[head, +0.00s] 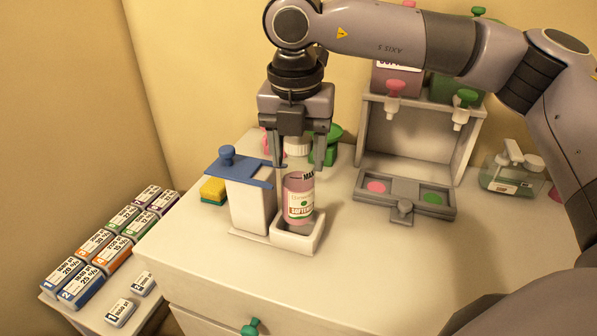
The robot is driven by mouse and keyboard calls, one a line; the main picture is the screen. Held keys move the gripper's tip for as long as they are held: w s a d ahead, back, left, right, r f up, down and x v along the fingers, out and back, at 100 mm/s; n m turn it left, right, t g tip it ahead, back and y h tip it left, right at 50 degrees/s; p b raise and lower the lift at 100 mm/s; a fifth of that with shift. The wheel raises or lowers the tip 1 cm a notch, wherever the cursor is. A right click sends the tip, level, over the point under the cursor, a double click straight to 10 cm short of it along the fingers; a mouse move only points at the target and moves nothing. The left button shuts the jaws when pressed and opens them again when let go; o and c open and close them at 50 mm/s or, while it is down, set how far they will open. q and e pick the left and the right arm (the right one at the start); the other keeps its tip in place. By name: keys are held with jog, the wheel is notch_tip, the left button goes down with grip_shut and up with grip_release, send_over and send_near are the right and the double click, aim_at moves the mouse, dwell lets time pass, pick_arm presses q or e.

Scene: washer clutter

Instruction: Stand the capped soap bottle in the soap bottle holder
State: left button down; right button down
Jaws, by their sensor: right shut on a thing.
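The capped soap bottle (299,199) is pink with a "softener" label and a white cap (297,146). It is upright at the open white soap bottle holder (302,248), its lower end inside or just above the holder's rim. I cannot tell whether it touches the holder's floor. My right gripper (298,166) comes from above and is shut on the bottle, one finger on each side of its upper part. The fingers hide part of the bottle's neck. My left gripper is not in view.
A white box with a blue lid (245,174) stands against the holder's left side. A sponge (213,190) lies farther left. A dispenser stand (410,134) is behind right, with a glass bottle (512,174) beyond. Several small boxes (93,246) fill a low shelf.

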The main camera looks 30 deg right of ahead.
aim_at(299, 174)
notch_tip(299, 174, down, 4)
jog(key=shift+f, duration=0.1)
jog(key=shift+f, duration=0.15)
jog(key=c, duration=0.6)
grip_release()
